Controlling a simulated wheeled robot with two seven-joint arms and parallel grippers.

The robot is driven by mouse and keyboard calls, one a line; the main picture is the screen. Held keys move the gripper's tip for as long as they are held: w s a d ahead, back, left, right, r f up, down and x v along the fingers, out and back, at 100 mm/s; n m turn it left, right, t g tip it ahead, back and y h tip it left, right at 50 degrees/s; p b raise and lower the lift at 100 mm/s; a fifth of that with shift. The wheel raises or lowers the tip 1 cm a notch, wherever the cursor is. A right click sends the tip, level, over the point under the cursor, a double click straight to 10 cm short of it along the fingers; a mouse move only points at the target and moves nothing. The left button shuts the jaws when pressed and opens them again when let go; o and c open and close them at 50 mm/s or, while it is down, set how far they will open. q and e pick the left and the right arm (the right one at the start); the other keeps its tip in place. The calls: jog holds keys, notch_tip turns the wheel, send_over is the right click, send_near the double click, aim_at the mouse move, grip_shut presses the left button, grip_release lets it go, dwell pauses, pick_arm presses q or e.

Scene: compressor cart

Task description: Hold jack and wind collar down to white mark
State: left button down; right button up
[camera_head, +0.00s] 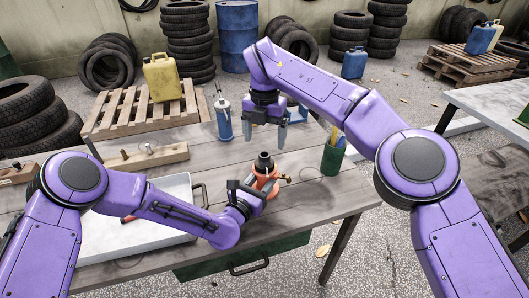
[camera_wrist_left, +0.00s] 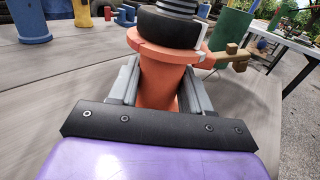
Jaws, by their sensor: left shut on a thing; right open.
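The orange jack (camera_head: 265,180) stands upright on the wooden workbench. It has a dark collar (camera_head: 264,163) on top; in the left wrist view the black ribbed collar (camera_wrist_left: 168,24) sits above the jack's orange flange (camera_wrist_left: 150,52). A small white mark (camera_wrist_left: 207,38) shows at the flange's right side. A brass fitting (camera_wrist_left: 232,56) sticks out to the right. My left gripper (camera_head: 255,194) is shut around the jack's body; its two fingers (camera_wrist_left: 158,88) press on both sides. My right gripper (camera_head: 265,132) is open and empty, above and behind the jack, apart from it.
A blue pump-like canister (camera_head: 223,120) stands behind left. A green cup with pencils (camera_head: 332,158) stands to the right. The bench right of the jack is partly clear.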

jog(key=shift+r, duration=1.9)
pick_arm(q)
jog(key=shift+c, duration=2.1)
grip_release()
